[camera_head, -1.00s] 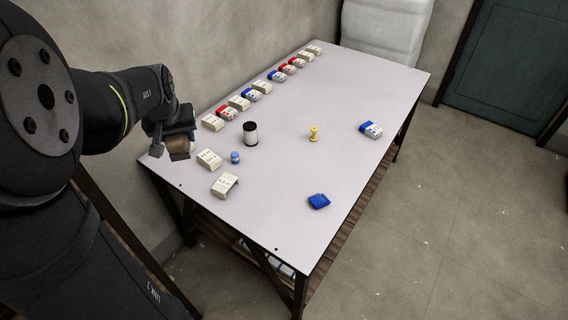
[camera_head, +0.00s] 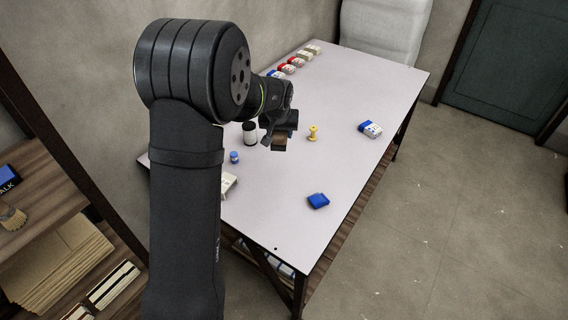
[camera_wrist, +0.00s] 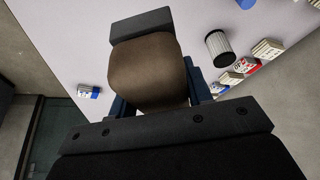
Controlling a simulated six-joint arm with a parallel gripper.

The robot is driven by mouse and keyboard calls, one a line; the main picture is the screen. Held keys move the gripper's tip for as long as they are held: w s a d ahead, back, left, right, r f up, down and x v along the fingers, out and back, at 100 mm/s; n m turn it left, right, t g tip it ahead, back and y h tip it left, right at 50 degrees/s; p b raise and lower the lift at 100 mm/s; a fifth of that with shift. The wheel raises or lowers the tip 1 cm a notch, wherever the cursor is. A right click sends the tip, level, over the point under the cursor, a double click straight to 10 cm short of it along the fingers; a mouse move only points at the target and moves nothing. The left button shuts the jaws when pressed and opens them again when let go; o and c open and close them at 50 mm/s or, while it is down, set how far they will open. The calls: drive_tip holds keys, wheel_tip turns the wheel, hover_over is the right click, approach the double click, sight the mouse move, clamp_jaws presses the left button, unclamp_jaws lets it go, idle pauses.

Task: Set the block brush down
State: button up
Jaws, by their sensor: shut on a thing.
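My gripper (camera_head: 283,143) is shut on the block brush (camera_head: 281,137), a brown piece held above the white table (camera_head: 290,205) near its middle. In the wrist view the brush (camera_wrist: 148,72) shows as a large brown rounded face between the jaws, with dark blue parts at both sides. The table also shows in the wrist view (camera_wrist: 75,35). The height of the brush above the table is hard to judge.
A black-and-white cylinder (camera_head: 250,133) and a yellow spool-like piece (camera_head: 313,132) stand close by. A blue cloth-like item (camera_head: 318,201), a blue-white pack (camera_head: 370,129) and a small blue jar (camera_head: 234,157) lie around. The table's front right is mostly clear.

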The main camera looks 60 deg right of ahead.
drive_tip(key=s+d+f+m, duration=0.1)
drive_tip(key=s+d+f, duration=0.4)
drive_tip(key=s+f, duration=0.25)
hover_over(285, 160)
drive_tip(key=a, duration=0.1)
drive_tip(key=shift+g, duration=0.3)
drive_tip(key=f, duration=0.6)
drive_tip(key=shift+s+a+f, duration=0.2)
drive_tip(key=shift+s, duration=0.1)
drive_tip(key=shift+m, duration=0.3)
drive_tip(key=shift+f, duration=2.05)
drive_tip(key=o, duration=0.6)
drive_tip(key=shift+f, duration=0.15)
drive_tip(key=o, duration=0.4)
drive_tip(key=shift+o, duration=0.2)
drive_tip(key=v, duration=1.2)
